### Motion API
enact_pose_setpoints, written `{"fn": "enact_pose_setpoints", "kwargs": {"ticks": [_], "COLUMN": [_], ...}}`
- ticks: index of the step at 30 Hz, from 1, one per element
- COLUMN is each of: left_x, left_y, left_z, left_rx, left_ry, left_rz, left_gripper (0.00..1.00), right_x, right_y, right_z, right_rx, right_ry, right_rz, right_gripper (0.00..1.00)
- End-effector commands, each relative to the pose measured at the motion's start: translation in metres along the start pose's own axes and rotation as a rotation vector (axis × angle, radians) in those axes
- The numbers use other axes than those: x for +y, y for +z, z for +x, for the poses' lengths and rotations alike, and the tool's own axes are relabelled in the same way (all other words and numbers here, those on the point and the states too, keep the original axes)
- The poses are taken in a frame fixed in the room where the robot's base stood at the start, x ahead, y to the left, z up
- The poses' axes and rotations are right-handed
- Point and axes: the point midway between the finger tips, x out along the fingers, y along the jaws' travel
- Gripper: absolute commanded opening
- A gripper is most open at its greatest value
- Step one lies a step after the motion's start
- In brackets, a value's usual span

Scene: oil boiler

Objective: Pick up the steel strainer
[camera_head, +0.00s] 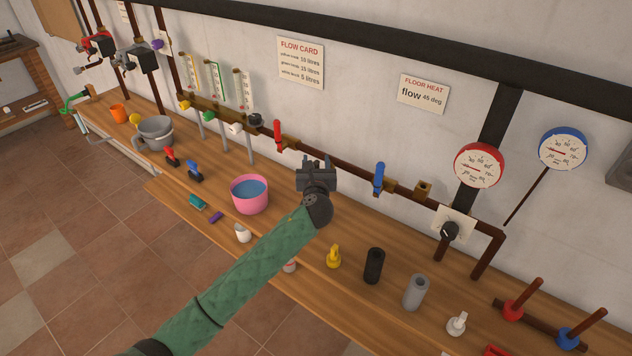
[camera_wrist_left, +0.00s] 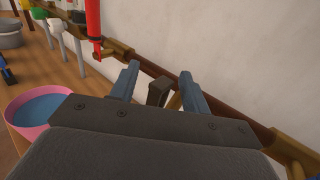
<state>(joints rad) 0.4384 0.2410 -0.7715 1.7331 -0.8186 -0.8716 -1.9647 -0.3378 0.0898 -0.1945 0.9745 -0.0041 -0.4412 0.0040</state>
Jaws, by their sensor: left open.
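My left gripper (camera_head: 316,168) is open in front of the pipe along the wall, to the right of the red lever valve. In the left wrist view its two blue-grey fingers (camera_wrist_left: 160,88) stand apart. A small dark brown-grey block (camera_wrist_left: 157,92) shows between them, beside a brass fitting (camera_wrist_left: 175,102). I cannot tell whether this block is the steel strainer, or whether the fingers touch it. In the head view my gripper hides this spot. No other thing is clearly a steel strainer. My right gripper is not in view.
A pink tub of water (camera_head: 249,195) stands on the wooden bench (camera_head: 300,252), left of my gripper. A red lever valve (camera_head: 279,136) and a blue lever valve (camera_head: 379,179) flank it on the pipe. Fittings stand along the bench front.

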Motion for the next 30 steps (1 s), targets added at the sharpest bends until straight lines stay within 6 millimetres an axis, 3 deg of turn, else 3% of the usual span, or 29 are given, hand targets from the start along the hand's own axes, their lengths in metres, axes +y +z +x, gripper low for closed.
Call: {"fn": "enact_pose_setpoints", "kwargs": {"ticks": [10, 17, 30], "left_x": [0.0001, 0.0003, 0.0003], "left_y": [-0.0005, -0.0005, 0.0054], "left_z": [0.0055, 0.0054, 0.0057], "left_rx": [0.0, 0.0, -0.002], "left_ry": [0.0, 0.0, 0.0], "left_rz": [0.0, 0.0, -0.001], "left_gripper": [0.47, 0.02, 0.0], "right_x": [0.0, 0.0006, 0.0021], "right_y": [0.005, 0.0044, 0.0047], "right_z": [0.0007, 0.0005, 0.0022], "right_rx": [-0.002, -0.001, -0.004], "right_ry": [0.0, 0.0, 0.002], "right_rz": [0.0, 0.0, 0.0], "right_gripper": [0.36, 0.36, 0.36]}}
